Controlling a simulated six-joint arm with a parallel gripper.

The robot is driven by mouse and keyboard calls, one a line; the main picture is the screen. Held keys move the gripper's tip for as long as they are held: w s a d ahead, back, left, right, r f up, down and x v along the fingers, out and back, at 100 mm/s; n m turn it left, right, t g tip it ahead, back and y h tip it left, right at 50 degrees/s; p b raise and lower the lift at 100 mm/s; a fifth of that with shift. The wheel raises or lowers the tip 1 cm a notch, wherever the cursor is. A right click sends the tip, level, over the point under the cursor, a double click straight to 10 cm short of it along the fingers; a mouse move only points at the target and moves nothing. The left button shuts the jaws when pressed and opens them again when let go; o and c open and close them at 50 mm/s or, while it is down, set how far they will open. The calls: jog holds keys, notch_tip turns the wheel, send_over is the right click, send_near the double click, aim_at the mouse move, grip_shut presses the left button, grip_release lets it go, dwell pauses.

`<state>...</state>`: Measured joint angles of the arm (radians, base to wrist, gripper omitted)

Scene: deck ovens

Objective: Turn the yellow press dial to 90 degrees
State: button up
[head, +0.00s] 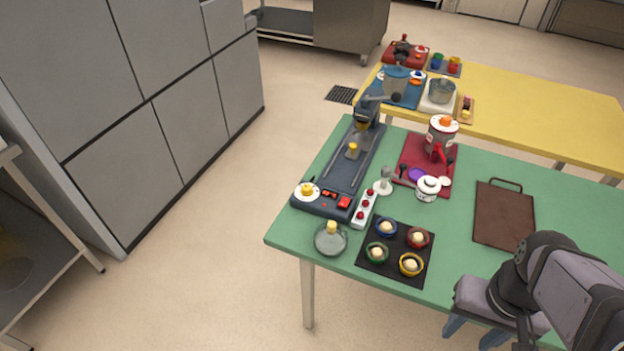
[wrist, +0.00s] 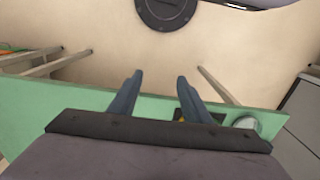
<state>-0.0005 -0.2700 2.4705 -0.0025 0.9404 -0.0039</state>
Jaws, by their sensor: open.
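The yellow press dial (head: 307,189) sits on a white round plate at the near left end of the dark blue press (head: 352,165) on the green table. Its exact angle is too small to tell. My gripper (head: 474,331) is at the front right edge of the green table in the head view, well to the right of the dial and apart from it. In the wrist view, the two blue-grey fingers of my gripper (wrist: 158,82) are spread with nothing between them. The dial is not clearly seen in the wrist view.
A black mat (head: 373,265) with several coloured bowls lies between press and gripper. A brown board (head: 503,214) lies at the right.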

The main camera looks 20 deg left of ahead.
jog(key=w+a+f+n+t+h+b, duration=0.25)
jog(key=w+n+b, duration=0.25)
jog(key=w+n, duration=0.35)
jog(key=w+a+f+n+t+h+b, duration=0.2)
jog(key=w+n+h+b, duration=0.25)
jog(key=w+n, duration=0.4)
jog(key=w+a+n+t+b, duration=0.4)
jog(key=w+a+n+t, duration=0.1)
jog(key=w+a, duration=0.45)
jog(key=a+r+n+t+y+b, duration=0.1)
jog(key=a+n+t+y+b, duration=0.45)
jog(key=a, duration=1.05)
jog(key=a+r+n+t+y+b, duration=0.1)
jog(key=a+n+t+y, duration=0.15)
jog(key=a+n, duration=0.95)
jog(key=m+h, duration=0.1)
jog(key=m, duration=0.3)
send_near(312, 183)
jog(key=w+r, duration=0.2)
jog(key=shift+w+r+n+t, duration=0.15)
jog(key=shift+w+n+t, duration=0.1)
jog(key=shift+w, duration=0.05)
jog(key=shift+f, duration=0.45)
jog(key=shift+w+p, duration=0.55)
jog(key=shift+w, duration=3.15)
jog(key=shift+c, duration=0.4)
